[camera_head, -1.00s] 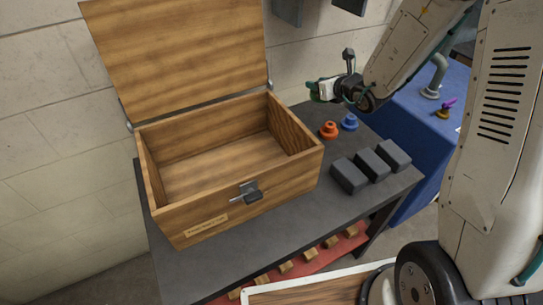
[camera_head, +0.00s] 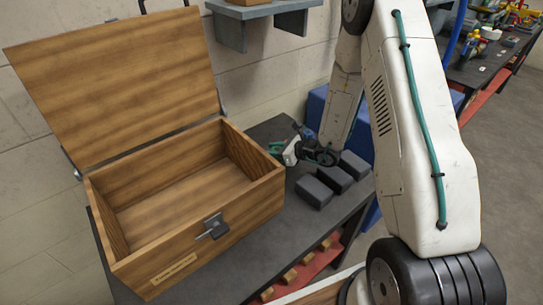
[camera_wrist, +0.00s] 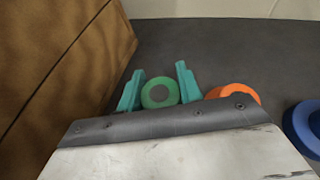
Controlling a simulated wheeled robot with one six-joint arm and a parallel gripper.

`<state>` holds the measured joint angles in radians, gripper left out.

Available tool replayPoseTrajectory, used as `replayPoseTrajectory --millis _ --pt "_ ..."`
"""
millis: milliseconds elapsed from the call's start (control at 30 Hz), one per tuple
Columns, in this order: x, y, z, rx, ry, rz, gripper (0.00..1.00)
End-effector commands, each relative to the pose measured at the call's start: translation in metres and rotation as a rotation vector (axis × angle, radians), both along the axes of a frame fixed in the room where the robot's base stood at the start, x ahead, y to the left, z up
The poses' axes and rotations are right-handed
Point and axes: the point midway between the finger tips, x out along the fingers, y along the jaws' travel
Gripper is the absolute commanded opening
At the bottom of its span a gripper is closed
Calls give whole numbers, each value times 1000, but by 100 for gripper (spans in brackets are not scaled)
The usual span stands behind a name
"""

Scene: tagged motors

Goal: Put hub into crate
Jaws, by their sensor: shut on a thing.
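The wooden crate (camera_head: 245,212) stands on the dark table with its lid (camera_head: 115,85) raised; its visible inside looks empty. My gripper (camera_head: 276,148) is low over the table, just right of the crate. In the wrist view my gripper (camera_wrist: 159,90) has its teal fingers shut on a green ring-shaped hub (camera_wrist: 146,95). The crate's brown side (camera_wrist: 50,60) is close on the left there. An orange hub (camera_wrist: 247,91) lies beside the right finger, and a blue hub (camera_wrist: 300,128) is farther right. I cannot tell whether the green hub touches the table.
Three dark grey blocks (camera_head: 314,191) stand in a row on the table (camera_head: 262,250), right of the crate and near my gripper. A grey wall shelf (camera_head: 262,12) hangs above. A latch (camera_head: 213,226) sticks out from the crate's front.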

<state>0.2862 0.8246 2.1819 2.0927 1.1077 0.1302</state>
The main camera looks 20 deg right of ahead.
Motion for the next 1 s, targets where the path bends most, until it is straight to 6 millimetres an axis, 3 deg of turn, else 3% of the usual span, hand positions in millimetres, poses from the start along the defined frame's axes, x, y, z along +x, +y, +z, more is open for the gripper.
replayPoseTrajectory --millis 167,533,567,633,1000 --pt "0 0 -20 0 0 0 0" --pt "0 0 -23 -1 -1 0 0" --pt "0 0 -24 -1 0 0 38" --pt "0 0 -24 -1 -1 0 57" --pt "-1 -1 -19 -1 -1 -1 57"
